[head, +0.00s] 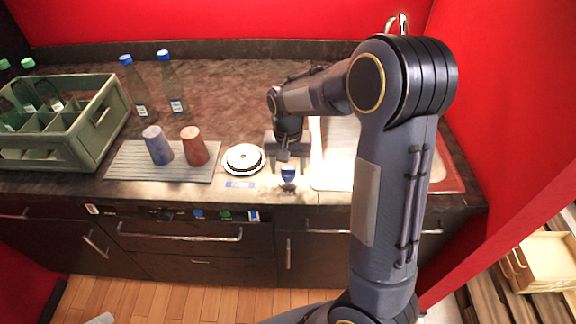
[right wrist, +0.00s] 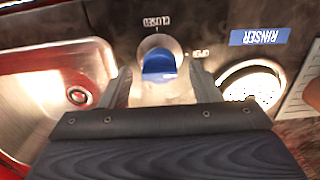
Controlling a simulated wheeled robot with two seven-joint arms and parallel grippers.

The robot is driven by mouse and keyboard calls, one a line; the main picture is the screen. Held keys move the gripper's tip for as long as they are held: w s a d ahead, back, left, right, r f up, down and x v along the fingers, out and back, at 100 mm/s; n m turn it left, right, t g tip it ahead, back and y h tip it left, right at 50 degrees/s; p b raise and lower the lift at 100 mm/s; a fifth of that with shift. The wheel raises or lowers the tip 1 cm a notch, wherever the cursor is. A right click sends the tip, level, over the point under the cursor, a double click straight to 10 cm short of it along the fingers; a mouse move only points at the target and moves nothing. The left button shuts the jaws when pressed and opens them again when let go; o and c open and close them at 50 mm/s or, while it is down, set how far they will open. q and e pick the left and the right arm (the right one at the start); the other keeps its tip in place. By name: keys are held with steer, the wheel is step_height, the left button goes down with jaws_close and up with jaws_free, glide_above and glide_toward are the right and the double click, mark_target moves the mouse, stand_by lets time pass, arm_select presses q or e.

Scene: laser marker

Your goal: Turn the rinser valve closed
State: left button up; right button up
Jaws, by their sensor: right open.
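The rinser valve has a blue handle (head: 288,172) near the counter's front edge. In the right wrist view the blue handle (right wrist: 159,66) sits on a pale round base, with a CLOSED mark above and an OPEN mark to its right. My right gripper (head: 284,153) is just behind the valve in the head view. In the right wrist view my right gripper (right wrist: 160,80) is open, one finger on each side of the handle; I cannot tell whether they touch it. The handle's exact angle is unclear. My left gripper is not in view.
The round rinser (head: 244,158) and blue RINSER label (head: 240,184) are left of the valve. A steel sink (right wrist: 65,90) is on its other side. A ribbed mat (head: 125,174) holds two cups. A green crate (head: 92,135) and two bottles stand farther left.

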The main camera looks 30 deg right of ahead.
steer(key=shift+f, duration=0.4)
steer(key=c, duration=1)
